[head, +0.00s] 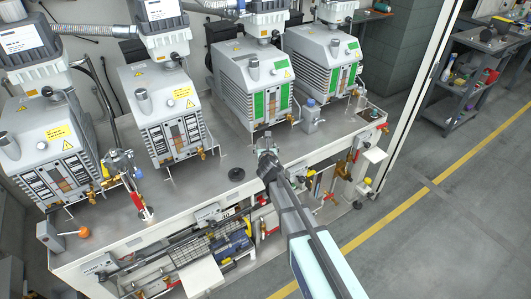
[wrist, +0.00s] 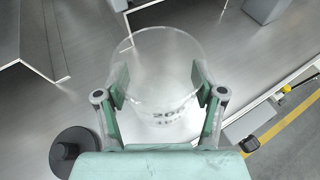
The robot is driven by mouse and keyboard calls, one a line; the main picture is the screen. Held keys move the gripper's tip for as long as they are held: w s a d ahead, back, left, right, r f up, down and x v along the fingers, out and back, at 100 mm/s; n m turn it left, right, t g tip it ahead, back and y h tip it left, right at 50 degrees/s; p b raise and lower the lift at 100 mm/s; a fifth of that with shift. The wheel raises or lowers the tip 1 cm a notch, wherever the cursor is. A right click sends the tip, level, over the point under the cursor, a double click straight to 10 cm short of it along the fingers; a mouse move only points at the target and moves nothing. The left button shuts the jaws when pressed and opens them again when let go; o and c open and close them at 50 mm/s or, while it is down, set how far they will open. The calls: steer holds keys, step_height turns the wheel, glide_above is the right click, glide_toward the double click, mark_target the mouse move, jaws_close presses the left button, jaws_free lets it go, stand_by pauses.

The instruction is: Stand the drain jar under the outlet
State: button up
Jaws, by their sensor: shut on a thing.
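A clear glass jar (wrist: 160,52) with printed markings sits between the finger pads of my gripper (wrist: 160,84) in the wrist view. The pads press on its two sides, and its round rim faces the camera. In the head view my gripper (head: 267,153) is over the bench, in front of the gap between the two middle pumps; the jar is hard to make out there. Brass drain fittings show low on the pump fronts, one on the second pump (head: 202,153) and one on the third pump (head: 291,118). I cannot tell which is the outlet.
The steel bench (head: 208,185) has bare room along its front. A black round-based knob (head: 236,174) stands left of my gripper and shows in the wrist view (wrist: 72,147). A grey bottle (head: 310,117) stands to the right. A red-handled fitting (head: 137,195) stands at left.

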step_height(320, 180, up, 24)
stand_by(0.5)
